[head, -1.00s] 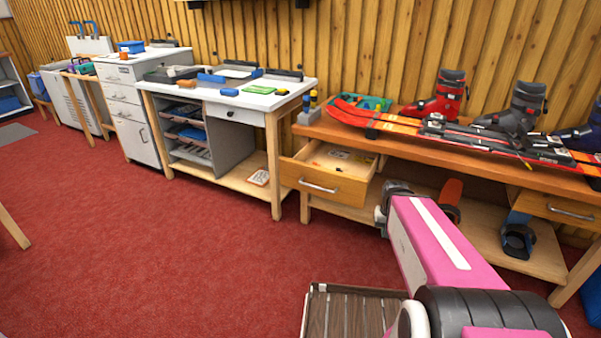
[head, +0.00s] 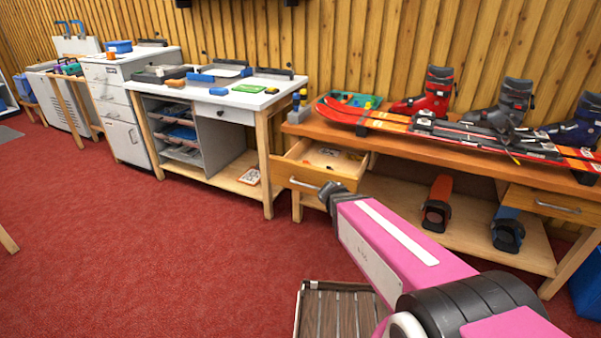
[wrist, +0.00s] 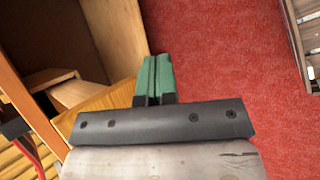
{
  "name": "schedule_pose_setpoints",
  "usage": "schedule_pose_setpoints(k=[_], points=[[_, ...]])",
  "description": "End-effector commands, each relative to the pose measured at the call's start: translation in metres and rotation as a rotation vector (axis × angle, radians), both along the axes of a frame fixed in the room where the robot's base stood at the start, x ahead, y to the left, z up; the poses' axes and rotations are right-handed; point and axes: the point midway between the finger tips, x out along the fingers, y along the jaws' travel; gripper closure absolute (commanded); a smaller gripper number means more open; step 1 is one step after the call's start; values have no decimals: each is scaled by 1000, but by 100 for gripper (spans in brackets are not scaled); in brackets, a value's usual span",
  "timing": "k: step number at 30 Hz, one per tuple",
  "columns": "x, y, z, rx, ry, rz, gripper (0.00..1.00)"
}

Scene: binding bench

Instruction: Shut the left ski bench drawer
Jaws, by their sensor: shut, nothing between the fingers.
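The left ski bench drawer (head: 292,180) is pulled out at the left end of the wooden ski bench (head: 400,147) in the head view. Its inside shows, with a few small items in it. My gripper (wrist: 156,66) has its green fingers together, empty, in the wrist view. In the head view my dark wrist is in front of the right end of the drawer front and hides part of it. An orange wood panel (wrist: 92,106), probably part of the drawer, is beside the fingers in the wrist view. I cannot tell whether they touch.
Skis (head: 450,132) and several boots lie or stand on the bench top. Two boot-like items sit on the lower shelf (head: 470,235). The right bench drawer (head: 550,205) looks shut. A white-topped workbench (head: 222,92) stands left.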

Motion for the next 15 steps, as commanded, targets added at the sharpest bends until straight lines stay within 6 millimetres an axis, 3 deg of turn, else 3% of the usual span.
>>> schedule_pose_setpoints(k=[7, 15], points=[[31, 77, 22, -421, 26, 462, 100], [43, 187, 52, -926, 35, 878, 100]])
